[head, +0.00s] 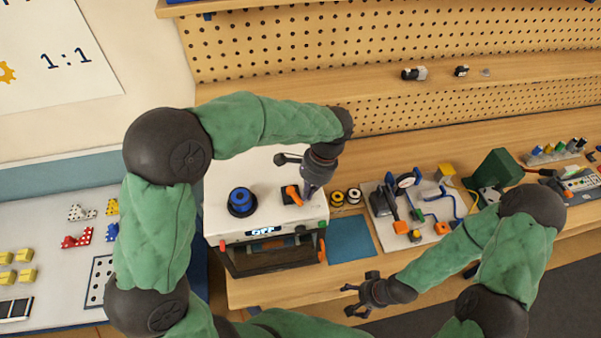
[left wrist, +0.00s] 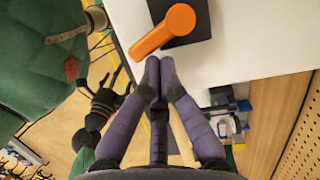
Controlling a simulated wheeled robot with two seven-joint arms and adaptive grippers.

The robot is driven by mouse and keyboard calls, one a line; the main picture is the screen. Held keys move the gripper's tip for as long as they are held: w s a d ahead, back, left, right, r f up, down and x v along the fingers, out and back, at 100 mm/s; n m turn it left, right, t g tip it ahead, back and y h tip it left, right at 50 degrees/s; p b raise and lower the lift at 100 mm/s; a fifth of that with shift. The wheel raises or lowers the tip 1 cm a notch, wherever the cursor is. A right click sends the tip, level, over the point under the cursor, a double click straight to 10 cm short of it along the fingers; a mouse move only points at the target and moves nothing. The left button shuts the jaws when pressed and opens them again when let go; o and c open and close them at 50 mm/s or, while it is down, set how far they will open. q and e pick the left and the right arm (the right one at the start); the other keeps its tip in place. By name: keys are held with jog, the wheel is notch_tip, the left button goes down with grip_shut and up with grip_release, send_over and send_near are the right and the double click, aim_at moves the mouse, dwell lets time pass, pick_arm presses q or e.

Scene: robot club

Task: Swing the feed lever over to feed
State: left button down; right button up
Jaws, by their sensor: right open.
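The orange feed lever (head: 294,195) sits on a black plate on top of the white machine, whose front display (head: 263,231) reads OFF. In the left wrist view the lever (left wrist: 163,29) slants from a round end at upper right to lower left. My left gripper (head: 308,190) is right beside the lever, on its right in the head view. Its purple fingers (left wrist: 159,68) are together with nothing between them, the tips close to the lever; I cannot tell whether they touch it. My right gripper (head: 352,300) is open and empty in front of the bench.
A blue spool (head: 241,201) stands on the machine, left of the lever. Two small rolls (head: 346,196) and a blue mat (head: 350,240) lie to the machine's right. A board with tools and cables (head: 415,207) is further right. The bench's front strip is clear.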

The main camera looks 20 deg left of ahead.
pick_arm(q)
jog(key=shift+s+m, duration=0.25)
jog(key=shift+m, duration=0.25)
jog(key=shift+w+a, duration=0.1)
jog(key=shift+a, duration=0.15)
jog(key=shift+w+a, duration=0.15)
jog(key=shift+a, duration=0.4)
jog(key=shift+w+d, duration=0.25)
jog(key=shift+d, duration=0.3)
jog(key=d, duration=0.1)
jog(key=w+d+r, duration=0.2)
jog(key=d, duration=0.1)
jog(key=shift+w+d+r, duration=0.1)
jog(key=shift+w+r, duration=0.1)
jog(key=shift+w, duration=0.05)
notch_tip(320, 180, up, 7)
jog(key=shift+d+r+b, duration=0.15)
jog(key=shift+d+b, duration=0.05)
jog(key=shift+b, duration=0.15)
pick_arm(e)
jog(key=shift+w+d+f, duration=0.2)
jog(key=shift+w+d, duration=0.1)
jog(key=shift+d, duration=0.2)
jog(key=shift+w+d+f, duration=0.15)
jog(key=shift+w+d, duration=0.15)
jog(key=shift+d, duration=0.2)
